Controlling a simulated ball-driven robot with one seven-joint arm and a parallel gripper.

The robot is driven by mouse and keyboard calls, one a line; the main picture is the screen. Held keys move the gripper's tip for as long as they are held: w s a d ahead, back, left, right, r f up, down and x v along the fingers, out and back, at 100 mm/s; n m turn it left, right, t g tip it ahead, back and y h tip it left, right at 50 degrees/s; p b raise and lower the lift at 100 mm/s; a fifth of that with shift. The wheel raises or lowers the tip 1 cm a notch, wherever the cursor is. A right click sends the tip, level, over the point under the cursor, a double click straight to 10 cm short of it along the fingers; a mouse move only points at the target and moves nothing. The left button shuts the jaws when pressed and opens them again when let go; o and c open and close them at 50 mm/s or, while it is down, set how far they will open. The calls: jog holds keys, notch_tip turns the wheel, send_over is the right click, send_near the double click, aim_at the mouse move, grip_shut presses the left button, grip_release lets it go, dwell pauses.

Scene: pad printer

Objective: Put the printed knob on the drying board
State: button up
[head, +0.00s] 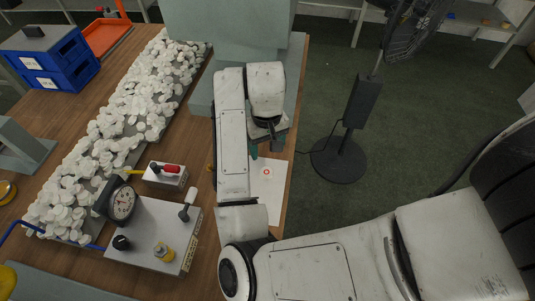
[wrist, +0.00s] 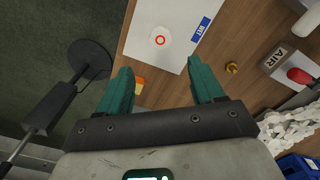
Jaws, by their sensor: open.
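The printed knob (wrist: 160,39) is a small white disc with a red ring on its top. It lies on a white board (wrist: 190,58) with a blue label reading WET in the wrist view. In the head view the knob (head: 267,172) also shows on the white board (head: 267,205), near the table's right edge. My gripper (wrist: 158,68) has two teal fingers, spread apart with nothing between them. The knob lies beyond the fingertips and apart from them. In the head view my gripper (head: 268,148) is partly hidden under my arm.
A grey-green machine (head: 230,40) stands behind the gripper. A long heap of white blank knobs (head: 120,125) lies at left. A control box with a gauge (head: 122,203) and a small box with a red lever (head: 168,174) sit left of my arm. A fan (head: 340,155) stands on the floor at right.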

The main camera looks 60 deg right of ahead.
jog(key=s+d+r+h, duration=0.1)
jog(key=d+r+h, duration=0.15)
jog(key=d, duration=0.35)
jog(key=s+a+f+n+y, duration=0.1)
jog(key=s+a+f+n, duration=0.2)
jog(key=a, duration=0.6)
jog(key=s+a+f+n+t+y, duration=0.1)
jog(key=s+a+f+n, duration=0.2)
jog(key=s+a+f, duration=0.5)
jog(key=shift+s+a+f+n, duration=0.25)
jog(key=shift+s+a+n, duration=0.2)
jog(key=shift+s, duration=0.55)
